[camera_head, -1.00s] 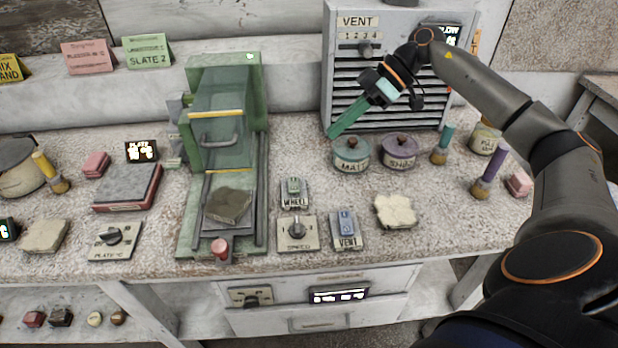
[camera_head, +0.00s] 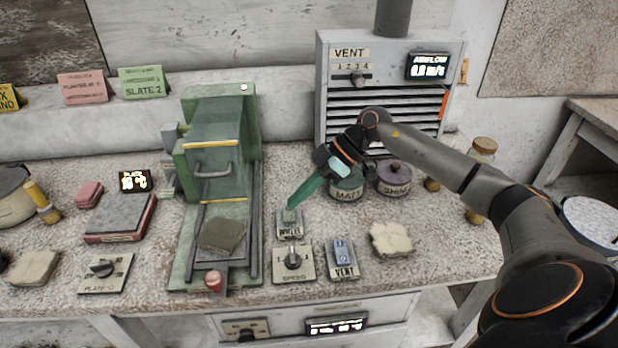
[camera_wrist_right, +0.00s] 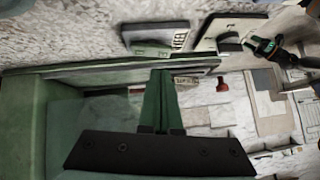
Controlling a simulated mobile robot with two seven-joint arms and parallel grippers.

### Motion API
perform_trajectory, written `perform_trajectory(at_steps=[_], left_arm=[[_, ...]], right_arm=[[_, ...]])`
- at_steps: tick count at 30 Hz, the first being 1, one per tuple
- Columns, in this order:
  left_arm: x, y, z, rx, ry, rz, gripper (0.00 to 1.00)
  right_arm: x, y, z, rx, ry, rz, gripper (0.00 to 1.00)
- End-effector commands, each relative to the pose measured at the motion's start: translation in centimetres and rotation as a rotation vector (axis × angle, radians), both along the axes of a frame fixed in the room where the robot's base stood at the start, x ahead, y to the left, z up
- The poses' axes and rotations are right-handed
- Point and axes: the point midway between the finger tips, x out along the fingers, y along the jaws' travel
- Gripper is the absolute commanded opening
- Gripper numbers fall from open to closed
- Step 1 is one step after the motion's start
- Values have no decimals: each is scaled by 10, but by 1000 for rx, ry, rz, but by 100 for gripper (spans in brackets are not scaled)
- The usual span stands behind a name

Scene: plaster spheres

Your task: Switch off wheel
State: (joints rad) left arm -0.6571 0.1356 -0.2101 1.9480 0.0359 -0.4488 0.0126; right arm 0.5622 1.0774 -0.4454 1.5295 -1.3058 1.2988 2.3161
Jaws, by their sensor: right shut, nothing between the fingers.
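The wheel switch (camera_head: 290,232) is a small pale plate with a green rocker and a WHEEL label, right of the green machine. My right gripper (camera_head: 293,204) is shut and empty. Its long green fingers point down at the rocker, and the tips overlap it in the head view; I cannot tell whether they touch. In the right wrist view the shut fingers (camera_wrist_right: 160,75) point up toward the wheel switch plate (camera_wrist_right: 178,41). A small dark and teal shape, probably my left gripper (camera_wrist_right: 263,46), shows at the right of that view; its jaws are unclear.
The SPEED knob (camera_head: 292,262) lies just in front of the wheel switch, and the VENT switch (camera_head: 343,258) to its right. The green machine (camera_head: 180,260) stands close on the left. The MATT jar (camera_head: 347,188) and another jar (camera_head: 394,180) stand behind, near my right arm.

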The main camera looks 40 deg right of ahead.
Motion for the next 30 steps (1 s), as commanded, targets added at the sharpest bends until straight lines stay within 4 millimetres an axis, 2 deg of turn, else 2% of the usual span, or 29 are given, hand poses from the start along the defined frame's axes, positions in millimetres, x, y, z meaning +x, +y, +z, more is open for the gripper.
perform_trajectory(at_steps=[1,6,19,25,30], left_arm=[[0,-1,-1,0,1,-1,66],[0,-2,-1,-3,1,-4,66],[0,-3,1,-4,0,-6,66],[1,-2,14,-3,-8,-2,66],[-3,1,5,1,1,2,66]], right_arm=[[-1,1,-8,1,1,0,0],[-3,1,-18,-2,-1,0,0],[-3,1,-20,-6,-8,0,0],[-4,0,-26,-68,-101,0,0],[-2,0,-29,-66,-105,-2,0]])
